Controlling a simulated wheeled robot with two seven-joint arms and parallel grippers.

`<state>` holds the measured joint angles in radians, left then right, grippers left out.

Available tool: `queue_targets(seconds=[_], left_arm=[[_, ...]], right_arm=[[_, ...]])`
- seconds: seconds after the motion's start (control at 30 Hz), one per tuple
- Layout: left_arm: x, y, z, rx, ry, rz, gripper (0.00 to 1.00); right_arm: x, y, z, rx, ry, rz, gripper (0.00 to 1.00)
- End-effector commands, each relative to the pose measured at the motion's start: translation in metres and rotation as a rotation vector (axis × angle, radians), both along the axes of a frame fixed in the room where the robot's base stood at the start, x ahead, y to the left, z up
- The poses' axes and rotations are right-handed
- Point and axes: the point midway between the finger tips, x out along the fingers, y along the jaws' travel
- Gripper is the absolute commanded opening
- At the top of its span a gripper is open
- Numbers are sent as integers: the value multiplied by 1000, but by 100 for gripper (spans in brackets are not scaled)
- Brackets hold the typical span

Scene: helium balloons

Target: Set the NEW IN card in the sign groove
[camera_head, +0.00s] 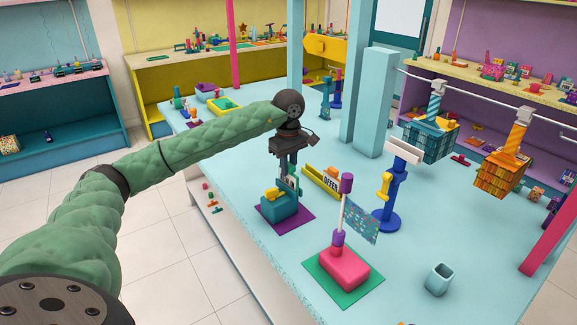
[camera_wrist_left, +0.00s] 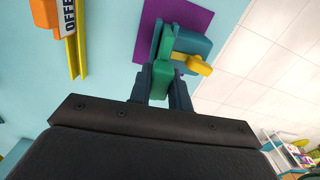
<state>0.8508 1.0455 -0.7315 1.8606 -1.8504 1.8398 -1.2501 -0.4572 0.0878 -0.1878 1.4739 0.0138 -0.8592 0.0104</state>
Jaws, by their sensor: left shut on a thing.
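My left gripper (camera_head: 289,181) is shut on a thin green card (camera_wrist_left: 158,66), seen nearly edge-on in the left wrist view. I cannot read any lettering on it, so I cannot confirm that it is the NEW IN card. The gripper points down over a teal block (camera_head: 280,210) on a purple mat (camera_head: 297,222); whether the card still touches the block is unclear. My right gripper is out of view.
A blue stand (camera_head: 386,215) with a white top rises right of the groove. A pink block (camera_head: 338,268) with a pole and flag stands nearer, on a green mat. An open teal cup (camera_head: 439,279) stands at the right. The table between is clear.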

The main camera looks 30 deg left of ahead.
Motion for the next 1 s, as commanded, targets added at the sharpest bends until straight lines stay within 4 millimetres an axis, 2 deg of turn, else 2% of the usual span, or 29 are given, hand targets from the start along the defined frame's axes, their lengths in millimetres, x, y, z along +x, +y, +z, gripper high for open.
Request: queue_targets(seconds=[0.27, 0.3, 0.4, 0.77, 1.0], left_arm=[[0, 0, -6, 0, 0, 0, 0], [0, 0, -5, 0, 0, 0, 27], [0, 0, -5, 0, 0, 0, 45], [0, 0, -2, -1, -2, 0, 45], [1, 0, 25, 0, -4, 0, 45]], right_arm=[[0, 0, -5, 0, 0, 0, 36], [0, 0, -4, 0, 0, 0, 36], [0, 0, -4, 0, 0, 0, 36], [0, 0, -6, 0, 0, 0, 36], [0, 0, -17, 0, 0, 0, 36]])
